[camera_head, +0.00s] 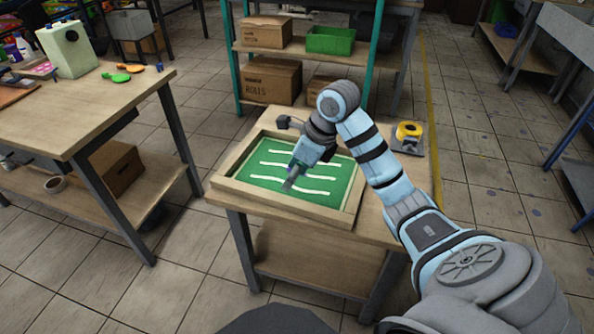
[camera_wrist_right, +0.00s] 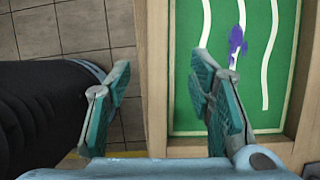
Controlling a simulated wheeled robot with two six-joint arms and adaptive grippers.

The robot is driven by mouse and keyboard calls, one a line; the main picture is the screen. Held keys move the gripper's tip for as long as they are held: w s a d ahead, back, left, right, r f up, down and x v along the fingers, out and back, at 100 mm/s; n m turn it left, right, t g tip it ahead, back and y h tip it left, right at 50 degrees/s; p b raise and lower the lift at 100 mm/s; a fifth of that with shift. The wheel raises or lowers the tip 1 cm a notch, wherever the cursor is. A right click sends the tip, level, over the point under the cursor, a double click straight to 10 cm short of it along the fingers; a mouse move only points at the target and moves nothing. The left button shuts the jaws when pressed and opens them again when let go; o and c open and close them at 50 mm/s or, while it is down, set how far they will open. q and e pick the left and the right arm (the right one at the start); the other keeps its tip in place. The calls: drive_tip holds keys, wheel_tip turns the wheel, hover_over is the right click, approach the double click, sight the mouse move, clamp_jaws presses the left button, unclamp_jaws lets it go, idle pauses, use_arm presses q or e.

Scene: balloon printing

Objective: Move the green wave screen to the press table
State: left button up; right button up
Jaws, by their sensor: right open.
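The green wave screen (camera_head: 268,200) lies flat on a small wooden table. It is a wooden frame around a green sheet with white wavy lines. My right gripper (camera_head: 291,182) is over the screen in the head view, its fingers pointing down. In the right wrist view the right gripper (camera_wrist_right: 162,78) is open and empty. The frame's wooden rim (camera_wrist_right: 157,45) shows between its fingers, with the green sheet (camera_wrist_right: 263,85) to the right and a purple blotch on it. Whether the fingers touch the frame cannot be told. My left gripper is not in view.
A yellow roll (camera_head: 408,130) on a dark base sits at the table's right. A workbench (camera_head: 100,105) with a pale green container (camera_head: 67,47) and small coloured items stands left. A shelf behind holds cardboard boxes (camera_head: 271,80) and a green crate (camera_head: 331,40). Tiled floor separates the tables.

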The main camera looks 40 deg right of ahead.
sight(278, 197)
drive_tip(key=b+x, duration=0.1)
drive_tip(key=x, duration=0.4)
drive_tip(key=b+x, duration=0.1)
drive_tip(key=x, duration=0.3)
drive_tip(key=shift+w+a+f+b, duration=0.15)
drive_tip(key=shift+a+f+b, duration=0.15)
drive_tip(key=shift+f+b, duration=0.1)
drive_tip(key=shift+w, duration=0.1)
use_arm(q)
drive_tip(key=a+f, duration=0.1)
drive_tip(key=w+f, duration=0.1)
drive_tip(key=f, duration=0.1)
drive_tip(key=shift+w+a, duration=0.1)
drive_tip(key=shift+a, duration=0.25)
use_arm(e)
drive_tip(key=shift+c, duration=0.4)
drive_tip(key=shift+r, duration=0.1)
clamp_jaws()
